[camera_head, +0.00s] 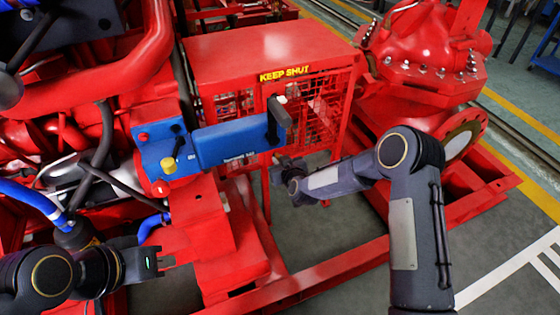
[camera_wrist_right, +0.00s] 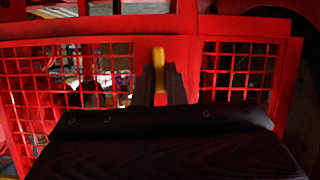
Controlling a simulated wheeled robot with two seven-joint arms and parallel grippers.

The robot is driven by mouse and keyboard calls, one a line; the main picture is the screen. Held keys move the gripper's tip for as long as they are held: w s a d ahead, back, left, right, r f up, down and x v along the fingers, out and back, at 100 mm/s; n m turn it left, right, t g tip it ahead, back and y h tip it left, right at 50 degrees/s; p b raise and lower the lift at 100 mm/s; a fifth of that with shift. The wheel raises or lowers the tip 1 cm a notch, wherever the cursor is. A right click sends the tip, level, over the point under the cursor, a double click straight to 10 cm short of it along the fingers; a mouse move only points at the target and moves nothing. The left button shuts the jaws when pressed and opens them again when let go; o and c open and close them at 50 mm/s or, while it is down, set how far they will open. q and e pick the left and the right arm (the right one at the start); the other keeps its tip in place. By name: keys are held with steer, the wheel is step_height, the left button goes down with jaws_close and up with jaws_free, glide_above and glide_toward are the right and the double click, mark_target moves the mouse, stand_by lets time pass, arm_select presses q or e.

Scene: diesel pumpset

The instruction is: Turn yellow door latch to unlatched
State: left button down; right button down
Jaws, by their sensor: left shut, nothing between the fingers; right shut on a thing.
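The yellow door latch (camera_wrist_right: 158,58) stands upright on the red centre post of the mesh door in the right wrist view. My right gripper (camera_wrist_right: 159,86) is shut on it, with the dark fingers covering its lower part. In the head view my right gripper (camera_head: 277,118) is at the post between the mesh panels of the red cage (camera_head: 320,105), and I cannot make out the latch there. My left gripper (camera_head: 168,260) is shut and empty at the lower left, apart from the latch.
A blue control box (camera_head: 225,146) with a yellow knob (camera_head: 168,164) stands left of my right gripper. A red pump (camera_head: 425,60) is to the right of the cage. Red base rails (camera_head: 320,270) run below my right arm. Grey floor is clear at the lower right.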

steer(key=n+t+h+b, duration=0.1)
steer(key=n+b, duration=0.1)
steer(key=n, duration=0.2)
steer(key=n+t+h+b, duration=0.2)
steer(key=n, duration=0.2)
steer(key=a+f+n+t+h+b, duration=0.1)
steer(key=n+t+b, duration=0.1)
steer(key=n, duration=0.2)
steer(key=shift+s+n+h, duration=0.1)
steer(key=shift+n+h, duration=0.2)
stand_by(0.3)
steer(key=shift+r, duration=0.1)
stand_by(0.5)
steer(key=c, duration=1.5)
jaws_free()
steer(key=shift+d, duration=0.1)
steer(key=shift+f, duration=0.2)
